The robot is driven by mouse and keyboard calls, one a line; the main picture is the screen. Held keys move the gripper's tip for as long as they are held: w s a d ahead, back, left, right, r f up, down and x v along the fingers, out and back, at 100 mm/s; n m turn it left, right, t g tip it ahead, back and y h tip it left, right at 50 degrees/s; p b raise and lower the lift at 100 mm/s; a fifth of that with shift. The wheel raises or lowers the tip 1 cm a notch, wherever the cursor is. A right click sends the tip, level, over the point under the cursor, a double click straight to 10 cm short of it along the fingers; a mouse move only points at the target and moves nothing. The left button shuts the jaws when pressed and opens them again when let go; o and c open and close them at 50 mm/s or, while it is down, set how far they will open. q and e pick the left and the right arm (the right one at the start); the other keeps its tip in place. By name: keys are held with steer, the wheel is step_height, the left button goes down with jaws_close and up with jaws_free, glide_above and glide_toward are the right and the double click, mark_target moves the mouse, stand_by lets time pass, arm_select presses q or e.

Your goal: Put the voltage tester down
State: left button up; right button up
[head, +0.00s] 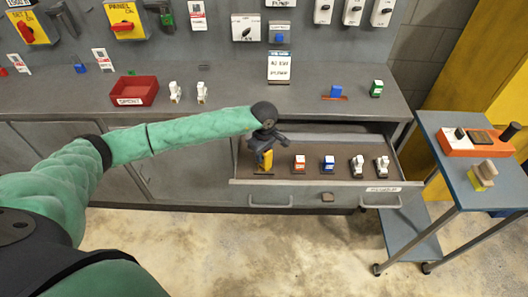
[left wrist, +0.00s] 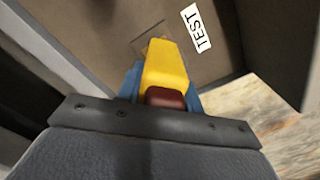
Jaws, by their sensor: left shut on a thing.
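The voltage tester is a yellow block with a dark red part, seen large in the left wrist view (left wrist: 165,70) and small in the head view (head: 266,160). My left gripper (head: 265,148) is shut on it, inside the open drawer (head: 320,188) at its left end. Blue finger parts of the gripper show on both sides of the tester in the left wrist view. The tester is low over the drawer floor, close to a small outlined spot; whether it touches the floor I cannot tell. A label reading TEST (left wrist: 196,28) lies beside it. My right gripper is not in view.
In the drawer, right of the tester, stand an orange-red block (head: 299,163), a blue block (head: 328,164) and two white items (head: 357,166). A red tray (head: 135,91) sits on the counter (head: 230,88). A blue-topped cart (head: 465,170) stands at the right.

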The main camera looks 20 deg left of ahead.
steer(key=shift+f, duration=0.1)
arm_select(q)
steer(key=shift+f, duration=0.2)
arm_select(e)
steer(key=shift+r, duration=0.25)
arm_select(q)
steer(key=o, duration=1)
steer(key=shift+o, duration=1.1)
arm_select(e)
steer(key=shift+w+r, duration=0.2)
arm_select(q)
steer(key=shift+r, duration=0.1)
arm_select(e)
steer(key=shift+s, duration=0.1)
